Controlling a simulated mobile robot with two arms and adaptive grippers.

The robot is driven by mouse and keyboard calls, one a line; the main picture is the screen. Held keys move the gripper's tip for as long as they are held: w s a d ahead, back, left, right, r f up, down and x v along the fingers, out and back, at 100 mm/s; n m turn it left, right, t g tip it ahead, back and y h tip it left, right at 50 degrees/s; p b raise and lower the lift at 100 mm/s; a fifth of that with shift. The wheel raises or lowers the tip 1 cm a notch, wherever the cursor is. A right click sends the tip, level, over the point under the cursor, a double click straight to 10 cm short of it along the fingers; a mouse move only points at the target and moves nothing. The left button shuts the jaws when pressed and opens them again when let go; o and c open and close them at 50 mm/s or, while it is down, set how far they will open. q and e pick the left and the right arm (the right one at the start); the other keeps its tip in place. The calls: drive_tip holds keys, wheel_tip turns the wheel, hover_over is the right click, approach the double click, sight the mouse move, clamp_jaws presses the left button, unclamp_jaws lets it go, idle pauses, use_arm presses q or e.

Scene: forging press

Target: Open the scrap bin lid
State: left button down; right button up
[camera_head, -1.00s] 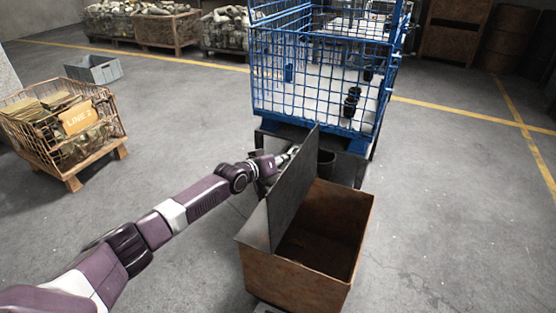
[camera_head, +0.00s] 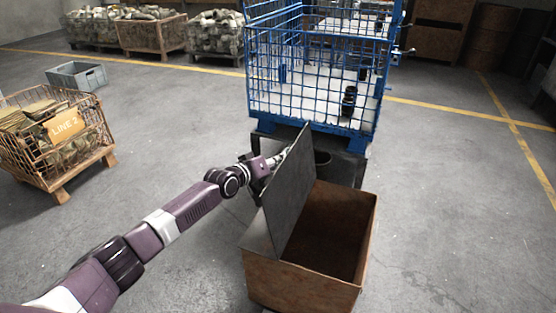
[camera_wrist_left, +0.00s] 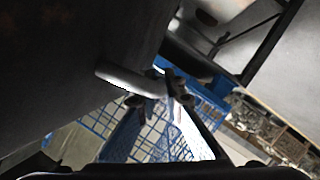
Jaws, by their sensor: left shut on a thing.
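The scrap bin (camera_head: 305,285) is a rusty brown open-topped box at the bottom centre of the head view. Its grey sheet lid (camera_head: 290,195) stands up steeply along the bin's left side, so the inside is exposed and looks dark and empty. My left gripper (camera_head: 276,163) is at the lid's upper left, partly hidden by the lid. In the left wrist view, the lid's dark face (camera_wrist_left: 60,60) fills the upper left, and the fingers (camera_wrist_left: 168,90) are shut on a pale bar handle (camera_wrist_left: 125,78) on it. My right gripper is not in view.
A blue wire cage (camera_head: 310,85) with dark parts inside stands on a dark stand just behind the bin. A wire crate (camera_head: 60,150) with a LINE sign and a grey tote (camera_head: 77,76) stand at left. The floor right of the bin is clear.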

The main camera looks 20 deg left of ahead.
use_arm(q)
drive_tip(key=shift+f, duration=0.15)
drive_tip(key=c, duration=2)
unclamp_jaws()
drive_tip(key=shift+c, duration=0.2)
drive_tip(key=v, duration=1.2)
